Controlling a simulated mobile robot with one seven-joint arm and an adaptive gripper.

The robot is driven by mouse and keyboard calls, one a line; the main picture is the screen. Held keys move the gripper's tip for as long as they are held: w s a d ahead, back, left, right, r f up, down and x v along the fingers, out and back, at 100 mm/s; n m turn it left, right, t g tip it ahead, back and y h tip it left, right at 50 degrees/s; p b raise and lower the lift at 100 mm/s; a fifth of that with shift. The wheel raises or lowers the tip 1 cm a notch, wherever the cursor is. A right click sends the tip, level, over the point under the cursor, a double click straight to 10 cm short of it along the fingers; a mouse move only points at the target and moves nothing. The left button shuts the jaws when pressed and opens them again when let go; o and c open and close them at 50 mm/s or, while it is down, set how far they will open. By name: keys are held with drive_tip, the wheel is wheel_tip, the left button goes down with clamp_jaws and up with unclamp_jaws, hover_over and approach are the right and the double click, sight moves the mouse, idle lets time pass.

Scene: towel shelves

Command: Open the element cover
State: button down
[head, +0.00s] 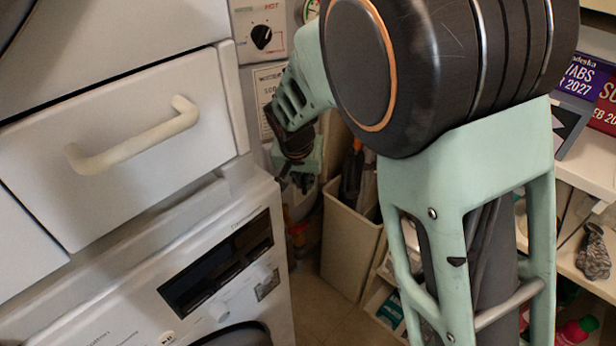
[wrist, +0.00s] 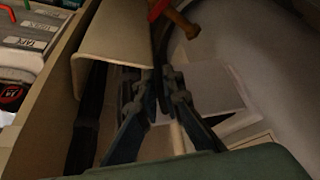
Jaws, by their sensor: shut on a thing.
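My gripper (head: 296,182) is low behind the white appliance in the head view, beside a cream bin. In the wrist view my gripper (wrist: 160,82) has its dark fingers close together, shut on the edge of a pale flat panel (wrist: 218,88), which looks like the element cover. The panel reaches to the right of the fingers, in front of a rounded pale surface (wrist: 265,45). The fingers hide its gripped edge, and how far it stands open is hard to tell. In the head view my gripper and arm hide the cover.
The cream bin (head: 350,240) with dark tools stands close to the right of my gripper. A white drawer (head: 150,150) and a washing machine (head: 190,290) stand at left. A control panel with a black knob (head: 261,37) is above. Shelves (head: 590,180) fill the right.

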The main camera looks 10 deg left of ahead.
drive_tip(key=shift+s+a, duration=0.35)
drive_tip(key=shift+s, duration=0.2)
drive_tip(key=shift+s+a, duration=0.3)
drive_tip(key=shift+s, duration=0.2)
drive_tip(key=shift+a, duration=0.1)
drive_tip(key=c, duration=2.1)
unclamp_jaws()
wheel_tip(320, 180, up, 10)
